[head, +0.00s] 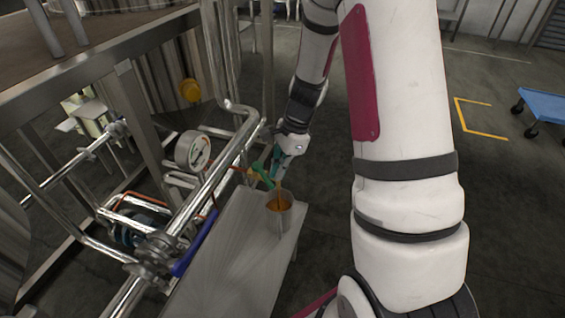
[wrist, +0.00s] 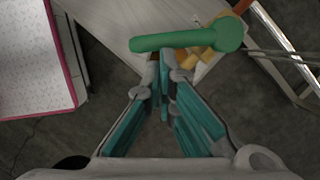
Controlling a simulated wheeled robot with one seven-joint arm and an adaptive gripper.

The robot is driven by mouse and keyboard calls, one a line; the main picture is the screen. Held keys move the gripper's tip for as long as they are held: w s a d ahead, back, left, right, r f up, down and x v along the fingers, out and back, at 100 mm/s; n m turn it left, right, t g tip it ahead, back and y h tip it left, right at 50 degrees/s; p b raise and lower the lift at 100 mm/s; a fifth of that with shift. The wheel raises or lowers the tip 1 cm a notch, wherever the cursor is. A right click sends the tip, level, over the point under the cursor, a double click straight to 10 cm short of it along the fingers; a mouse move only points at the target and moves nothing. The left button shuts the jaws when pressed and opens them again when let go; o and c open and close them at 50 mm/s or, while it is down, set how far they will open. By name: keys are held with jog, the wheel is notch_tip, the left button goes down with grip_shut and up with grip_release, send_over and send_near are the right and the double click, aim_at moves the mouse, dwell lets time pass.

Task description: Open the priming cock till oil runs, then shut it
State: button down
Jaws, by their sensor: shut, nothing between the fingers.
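The priming cock has a green lever (head: 263,175) and a brass-yellow body (head: 252,173) on a thin pipe beside the bench. An amber stream of oil (head: 279,190) falls below it into a metal cup (head: 279,220), which has amber liquid in it. In the wrist view the green lever (wrist: 185,39) lies across the picture, just beyond the fingertips, with brass parts (wrist: 197,55) behind it. My gripper (head: 276,170) is at the lever with its fingers shut and empty; its tips (wrist: 163,62) meet in the wrist view. I cannot tell whether they touch the lever.
The cup stands on a grey metal bench (head: 225,260). A pressure gauge (head: 193,151), steel pipes and a long blue handle (head: 195,243) are left of it. A blue cart (head: 545,105) stands far right on open floor.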

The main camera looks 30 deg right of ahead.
aim_at(267, 183)
jog(key=a+m, duration=0.1)
jog(key=a+m+t+p, duration=0.1)
jog(key=m, duration=0.1)
jog(key=a+m, duration=0.1)
jog(key=m, duration=0.1)
jog(key=shift+s+a+h, duration=0.3)
jog(key=shift+s, duration=0.05)
jog(key=shift+w+a+m+t+p, duration=0.2)
jog(key=shift+a+m+t+p, duration=0.15)
jog(key=shift+a+m, duration=0.65)
